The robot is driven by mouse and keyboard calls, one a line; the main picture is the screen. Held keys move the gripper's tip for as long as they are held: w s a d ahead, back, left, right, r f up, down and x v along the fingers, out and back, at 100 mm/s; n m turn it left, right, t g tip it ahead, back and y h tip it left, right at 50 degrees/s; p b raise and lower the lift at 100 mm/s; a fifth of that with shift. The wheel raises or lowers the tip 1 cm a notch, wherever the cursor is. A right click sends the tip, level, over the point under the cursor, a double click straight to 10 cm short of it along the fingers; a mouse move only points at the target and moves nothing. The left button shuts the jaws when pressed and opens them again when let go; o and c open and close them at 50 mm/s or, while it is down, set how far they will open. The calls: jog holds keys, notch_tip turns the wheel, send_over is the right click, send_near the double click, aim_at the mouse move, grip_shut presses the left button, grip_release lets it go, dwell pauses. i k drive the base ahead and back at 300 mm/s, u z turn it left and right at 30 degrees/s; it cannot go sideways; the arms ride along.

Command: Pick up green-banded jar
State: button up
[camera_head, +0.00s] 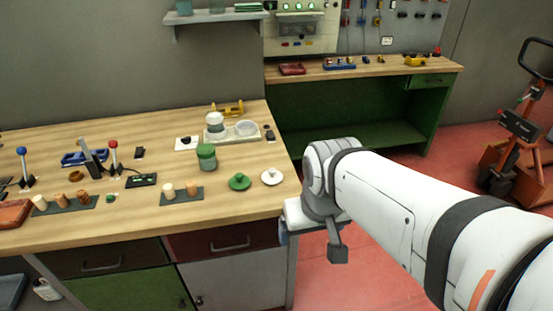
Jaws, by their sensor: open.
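A jar with a green upper band (207,157) stands upright on the wooden workbench (245,169), right of its middle. Its lower part looks pale grey-green. My gripper (311,242) hangs off the bench's right end, pointing down, right of and nearer than the jar. It is open and apart from the jar. One dark finger shows clearly; the other side is partly hidden.
Behind the jar, a second jar (214,124) stands on a pale tray (232,137). A green lid (240,181) and a white lid (271,176) lie between jar and gripper. Levers (113,155) stand left.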

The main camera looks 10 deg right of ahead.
aim_at(207, 157)
jog(key=z, duration=0.1)
jog(key=i, duration=0.85)
